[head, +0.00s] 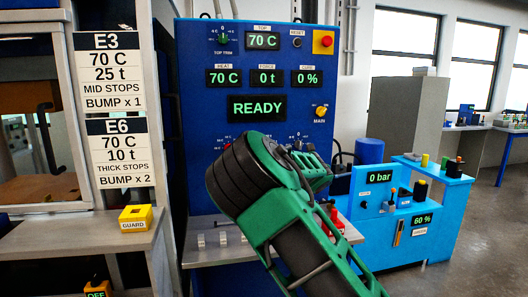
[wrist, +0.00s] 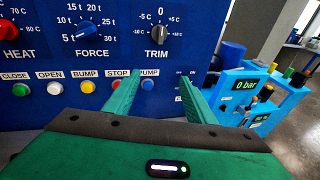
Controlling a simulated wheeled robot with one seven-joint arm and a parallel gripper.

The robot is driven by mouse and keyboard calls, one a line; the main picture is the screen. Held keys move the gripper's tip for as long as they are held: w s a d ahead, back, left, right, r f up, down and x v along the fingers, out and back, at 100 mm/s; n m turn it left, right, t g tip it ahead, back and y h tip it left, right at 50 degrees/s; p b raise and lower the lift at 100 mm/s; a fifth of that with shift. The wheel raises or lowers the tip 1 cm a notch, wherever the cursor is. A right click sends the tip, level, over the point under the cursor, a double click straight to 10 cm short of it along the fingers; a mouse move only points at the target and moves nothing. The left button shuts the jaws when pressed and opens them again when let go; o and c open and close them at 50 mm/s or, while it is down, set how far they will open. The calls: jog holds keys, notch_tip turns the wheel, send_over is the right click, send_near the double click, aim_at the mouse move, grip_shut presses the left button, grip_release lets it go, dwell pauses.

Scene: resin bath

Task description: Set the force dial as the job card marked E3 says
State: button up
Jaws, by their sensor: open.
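The E3 job card (head: 110,72) reads 70 C, 25 t, MID STOPS, BUMP x 1. In the head view my arm hides the dial. My gripper (head: 318,168) is open in front of the blue panel; in the wrist view its fingers (wrist: 162,80) are apart and empty, to the lower right of the force dial and below the trim dial.
The red heat dial (wrist: 10,30) is left of the force dial and the trim dial (wrist: 158,32) right of it. A button row (wrist: 86,88) runs below. The panel display (head: 257,108) reads READY. The E6 card (head: 120,155) hangs below E3. A blue pump unit (head: 375,215) stands right.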

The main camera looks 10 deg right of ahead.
jog(key=w+a+r+n+t+y, duration=0.1)
jog(key=w+a+r+n+y, duration=0.1)
jog(key=a+n, duration=0.3)
jog(key=w+a+r+n+t+y, duration=0.1)
jog(key=a+r+n+y, duration=0.15)
jog(key=a, duration=0.55)
jog(key=w, duration=1.1)
jog(key=shift+f, duration=0.35)
jog(key=shift+h, duration=0.25)
jog(key=c, duration=1)
jog(key=shift+c, duration=0.2)
